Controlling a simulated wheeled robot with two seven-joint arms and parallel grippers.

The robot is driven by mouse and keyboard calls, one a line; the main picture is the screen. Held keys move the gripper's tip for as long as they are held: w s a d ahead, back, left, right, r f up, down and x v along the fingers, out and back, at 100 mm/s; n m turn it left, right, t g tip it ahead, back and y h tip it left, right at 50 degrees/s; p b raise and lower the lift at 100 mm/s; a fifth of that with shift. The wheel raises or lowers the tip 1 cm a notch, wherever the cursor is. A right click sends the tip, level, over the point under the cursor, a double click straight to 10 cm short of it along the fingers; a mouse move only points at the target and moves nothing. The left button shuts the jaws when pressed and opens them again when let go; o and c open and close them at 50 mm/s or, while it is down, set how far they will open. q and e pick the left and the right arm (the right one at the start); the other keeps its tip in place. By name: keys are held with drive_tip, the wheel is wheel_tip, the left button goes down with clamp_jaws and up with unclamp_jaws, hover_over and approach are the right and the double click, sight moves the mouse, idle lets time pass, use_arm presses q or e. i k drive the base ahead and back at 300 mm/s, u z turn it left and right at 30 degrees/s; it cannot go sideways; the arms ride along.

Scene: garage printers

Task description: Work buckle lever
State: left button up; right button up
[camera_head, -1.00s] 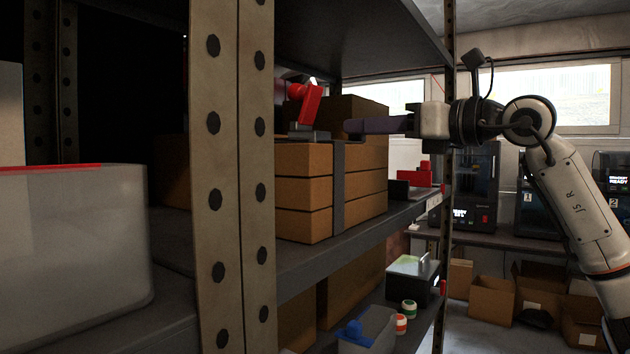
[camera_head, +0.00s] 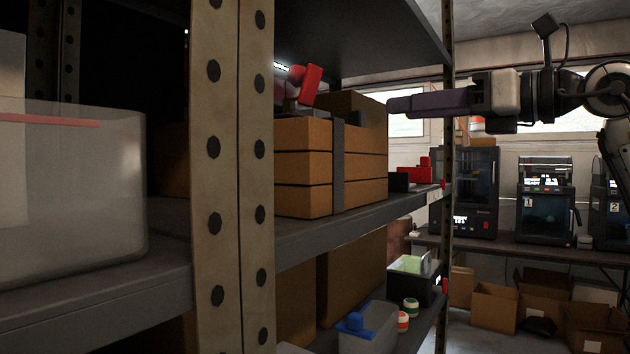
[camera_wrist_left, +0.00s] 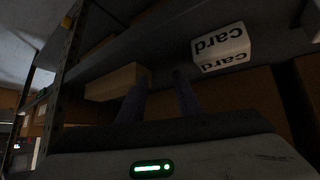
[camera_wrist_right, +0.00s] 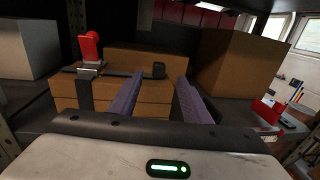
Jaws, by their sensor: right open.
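A red buckle lever (camera_head: 309,86) stands raised and tilted on top of a strapped stack of cardboard boxes (camera_head: 304,166) on the shelf. A dark strap (camera_head: 338,170) runs down the stack. The right wrist view also shows the lever (camera_wrist_right: 90,46) upright on its dark buckle bar, left of the fingers. My right gripper (camera_head: 392,107) is open and empty, right of the lever and apart from it. Its purple fingers (camera_wrist_right: 156,88) point toward the stack. My left gripper (camera_wrist_left: 158,82) shows only in its wrist view, open and empty beneath a shelf.
A perforated shelf post (camera_head: 232,200) stands left of the stack, with a translucent bin (camera_head: 75,200) beyond it. A taller carton (camera_wrist_right: 240,62) is at right in the right wrist view. A white card box (camera_wrist_left: 220,47) is near the left gripper. Printers (camera_head: 545,200) stand at the back.

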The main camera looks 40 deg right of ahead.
sight(309, 77)
drive_tip(key=k, duration=1)
